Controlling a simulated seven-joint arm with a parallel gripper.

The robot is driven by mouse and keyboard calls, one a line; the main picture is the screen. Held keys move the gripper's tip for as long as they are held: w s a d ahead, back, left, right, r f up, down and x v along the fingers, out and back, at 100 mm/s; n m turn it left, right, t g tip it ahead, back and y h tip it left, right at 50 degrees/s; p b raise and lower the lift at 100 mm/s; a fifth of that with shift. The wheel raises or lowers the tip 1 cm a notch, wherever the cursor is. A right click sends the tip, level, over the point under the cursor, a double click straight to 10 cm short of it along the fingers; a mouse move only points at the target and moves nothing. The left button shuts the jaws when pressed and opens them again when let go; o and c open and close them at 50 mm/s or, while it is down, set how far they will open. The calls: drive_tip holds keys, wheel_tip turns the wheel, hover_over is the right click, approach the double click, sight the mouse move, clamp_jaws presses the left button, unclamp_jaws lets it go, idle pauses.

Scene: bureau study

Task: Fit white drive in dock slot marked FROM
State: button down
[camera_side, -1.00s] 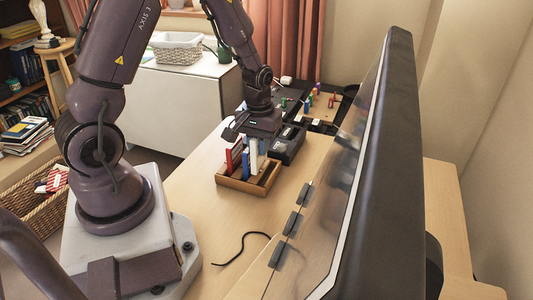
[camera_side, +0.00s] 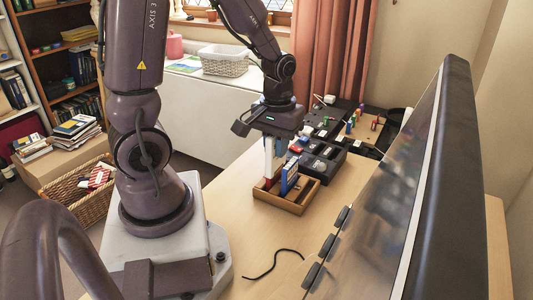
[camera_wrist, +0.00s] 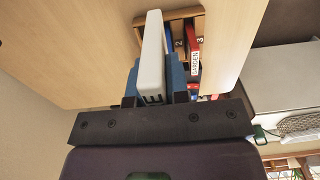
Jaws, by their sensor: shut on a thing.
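The white drive (camera_wrist: 152,55) is upright between the fingers of my gripper (camera_wrist: 153,85), which is shut on it. In the side view the drive (camera_side: 268,160) hangs below my gripper (camera_side: 274,145), over the left part of the wooden rack (camera_side: 298,207). Whether its lower end is fully clear of the rack is hard to tell. The black dock (camera_side: 320,160) lies just behind and right of the rack. Its slot markings, including FROM, are too small to read.
A blue drive (camera_side: 289,177) and a red drive (camera_wrist: 193,45) with a white label stand in the rack. A black tray (camera_side: 368,133) with small coloured pieces lies beyond the dock. A large monitor (camera_side: 440,170) stands on the right. A black cable (camera_side: 272,262) lies on open desk in front.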

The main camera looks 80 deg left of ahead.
drive_tip(key=w+a+f, duration=0.1)
drive_tip(key=w+a, duration=0.7)
drive_tip(key=w, duration=0.6)
drive_tip(key=shift+w+a+f, duration=1.25)
drive_tip(key=shift+w+f, duration=0.1)
drive_tip(key=shift+w, duration=0.15)
drive_tip(key=shift+w+a+f, duration=1.25)
drive_tip(key=shift+w+f, duration=0.05)
drive_tip(key=shift+w, duration=0.25)
drive_tip(key=shift+w+a+f, duration=1.25)
drive_tip(key=shift+w+f, duration=0.1)
drive_tip(key=shift+w, duration=0.15)
drive_tip(key=shift+f, duration=2.05)
drive_tip(key=c, duration=0.8)
unclamp_jaws()
drive_tip(key=shift+r, duration=3.5)
